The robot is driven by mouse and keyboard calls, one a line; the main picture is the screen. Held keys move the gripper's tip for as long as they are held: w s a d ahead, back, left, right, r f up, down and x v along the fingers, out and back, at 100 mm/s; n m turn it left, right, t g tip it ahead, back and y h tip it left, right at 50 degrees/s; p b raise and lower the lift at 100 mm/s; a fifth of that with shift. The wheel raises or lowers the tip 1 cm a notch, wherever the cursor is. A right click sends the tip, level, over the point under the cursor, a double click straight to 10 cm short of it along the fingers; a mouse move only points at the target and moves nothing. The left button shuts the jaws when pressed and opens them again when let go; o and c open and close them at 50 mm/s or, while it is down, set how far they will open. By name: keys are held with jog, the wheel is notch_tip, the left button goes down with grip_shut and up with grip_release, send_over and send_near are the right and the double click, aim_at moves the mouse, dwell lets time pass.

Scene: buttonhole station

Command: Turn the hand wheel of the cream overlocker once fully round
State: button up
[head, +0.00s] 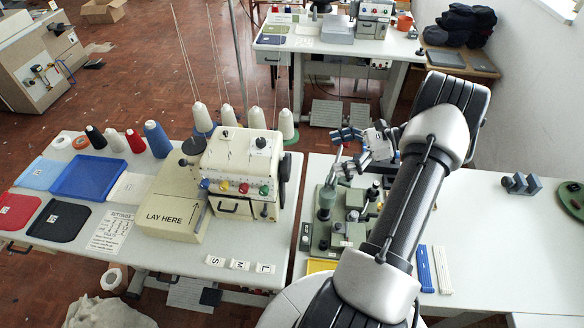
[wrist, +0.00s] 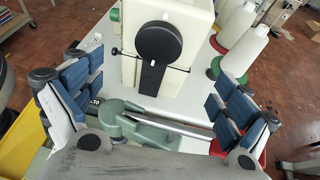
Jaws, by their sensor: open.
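The cream overlocker (head: 241,160) stands on the left table, with coloured knobs on its front. Its dark hand wheel (head: 285,167) is on the right side, seen nearly edge-on in the head view. In the wrist view the hand wheel (wrist: 158,43) is a black disc facing me on the cream body (wrist: 195,70), with a black strip below it. My gripper (head: 344,151) is to the right of the wheel, apart from it, over the green device. In the wrist view my gripper (wrist: 158,72) is open and empty, its blue-padded fingers on either side of the wheel.
A green device (head: 327,205) stands under my gripper on the right table; its arm (wrist: 150,125) crosses low between my fingers. Thread cones (wrist: 240,48) stand behind the overlocker. A cream box marked LAY HERE (head: 172,210) sits left of it.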

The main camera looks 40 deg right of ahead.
aim_at(285, 168)
jog(key=s+a+n+t+h, duration=0.1)
jog(key=s+n+t+h, duration=0.1)
jog(key=s, duration=0.3)
jog(key=b+x, duration=0.2)
jog(key=x, duration=1.5)
jog(key=shift+w+h+b, duration=0.25)
jog(key=shift+h+b, duration=0.05)
jog(key=shift+h, duration=0.1)
jog(key=shift+d, duration=0.15)
jog(key=c, duration=1.1)
